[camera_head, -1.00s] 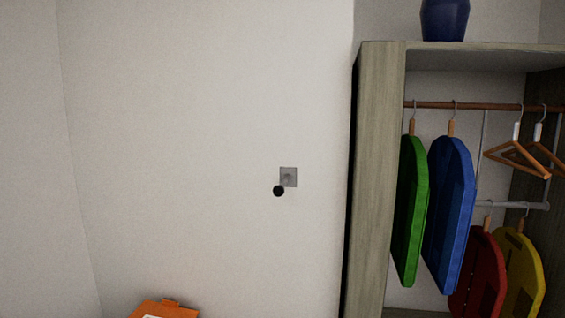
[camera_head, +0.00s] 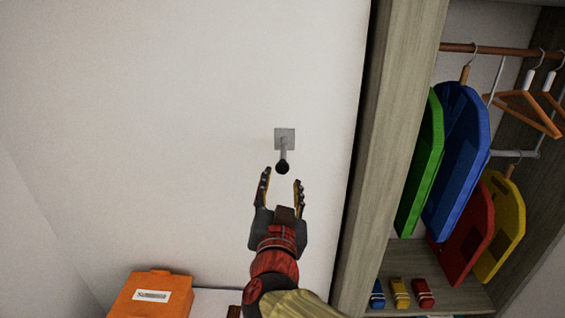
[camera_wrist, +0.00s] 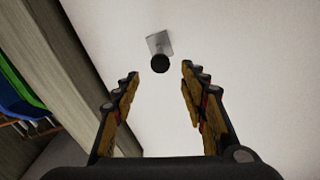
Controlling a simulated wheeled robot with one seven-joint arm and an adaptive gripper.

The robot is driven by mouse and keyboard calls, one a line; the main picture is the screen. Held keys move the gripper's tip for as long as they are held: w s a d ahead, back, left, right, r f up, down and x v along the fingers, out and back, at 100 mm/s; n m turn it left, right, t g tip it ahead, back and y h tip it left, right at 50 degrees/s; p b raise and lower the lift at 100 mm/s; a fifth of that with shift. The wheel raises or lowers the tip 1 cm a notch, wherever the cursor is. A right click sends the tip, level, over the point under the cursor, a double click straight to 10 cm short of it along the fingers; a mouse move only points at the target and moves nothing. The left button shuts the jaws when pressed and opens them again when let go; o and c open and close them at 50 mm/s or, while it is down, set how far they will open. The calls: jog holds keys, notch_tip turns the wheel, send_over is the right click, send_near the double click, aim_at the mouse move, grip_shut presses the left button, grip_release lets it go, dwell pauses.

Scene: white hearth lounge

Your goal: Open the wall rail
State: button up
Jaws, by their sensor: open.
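The wall rail (camera_head: 283,155) is a short grey rod with a black knob at its end, standing out from a square grey plate on the white wall. In the wrist view the rail's black knob (camera_wrist: 160,64) lies ahead of the fingertips, roughly midway between them. My gripper (camera_head: 282,178) is open and empty, just below the knob in the head view, its fingers either side of it. In the wrist view my gripper (camera_wrist: 160,72) shows both fingers spread, with nothing between the pads. I cannot tell whether a fingertip touches the knob.
A wooden wardrobe (camera_head: 390,130) stands to the right, with green, blue, red and yellow garment shapes hanging and small blocks on its floor. An orange box (camera_head: 152,297) sits at the lower left. The wall around the rail is clear.

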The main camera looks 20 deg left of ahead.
aim_at(283, 168)
jog(key=x, duration=0.8)
jog(key=shift+p, duration=0.3)
jog(key=c, duration=0.3)
jog(key=c, duration=0.7)
grip_shut()
